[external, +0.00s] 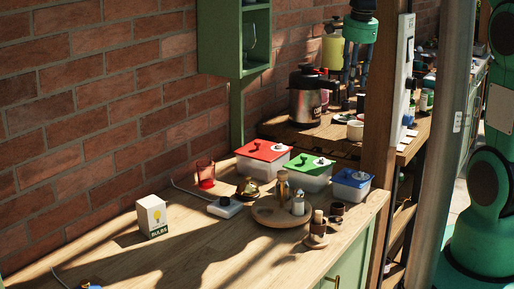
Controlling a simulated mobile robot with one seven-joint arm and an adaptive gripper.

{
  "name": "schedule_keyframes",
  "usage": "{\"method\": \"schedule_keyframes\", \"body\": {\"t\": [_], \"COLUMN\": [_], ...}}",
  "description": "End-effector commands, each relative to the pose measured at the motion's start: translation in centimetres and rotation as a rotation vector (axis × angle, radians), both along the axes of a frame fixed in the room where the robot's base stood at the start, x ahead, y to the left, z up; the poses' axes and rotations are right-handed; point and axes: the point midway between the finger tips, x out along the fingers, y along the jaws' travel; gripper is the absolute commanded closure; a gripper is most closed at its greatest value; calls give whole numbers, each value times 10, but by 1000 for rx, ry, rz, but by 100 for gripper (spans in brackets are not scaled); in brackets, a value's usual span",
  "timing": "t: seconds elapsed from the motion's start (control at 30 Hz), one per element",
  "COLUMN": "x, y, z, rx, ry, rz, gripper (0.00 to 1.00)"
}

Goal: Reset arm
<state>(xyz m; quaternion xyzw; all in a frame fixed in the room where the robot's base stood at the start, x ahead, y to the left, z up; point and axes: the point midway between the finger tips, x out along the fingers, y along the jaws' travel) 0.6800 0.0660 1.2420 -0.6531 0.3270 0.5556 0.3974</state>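My gripper (355,90) points down in the upper right of the external view, below a green wrist link (360,28). Its dark fingers look spread with a gap between them, and I see nothing held. It appears in front of or above the back wooden counter, beside a steel pot with a dark lid (305,96). Its exact height over the counter is hard to judge.
A wooden post (380,125) and grey pole (457,100) stand near my arm. The front table (110,257) holds a bulb box (152,217), a red glass (205,175), several lidded containers (308,171) and a round tray (265,214). Its front left is mostly clear.

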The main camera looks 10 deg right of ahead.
Motion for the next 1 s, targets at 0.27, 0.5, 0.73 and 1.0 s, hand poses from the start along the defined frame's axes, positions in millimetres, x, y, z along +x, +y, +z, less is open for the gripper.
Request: {"method": "schedule_keyframes", "body": {"t": [0.27,0.5,0.73,1.0], "x": [-70,-134,-196,-269], "y": [-20,-34,-45,-56], "z": [50,77,90,90], "rx": [-42,-92,-152,-238], "ry": [-73,-132,-184,-242], "rz": [213,397,571,771], "gripper": [65,65,65,65]}}
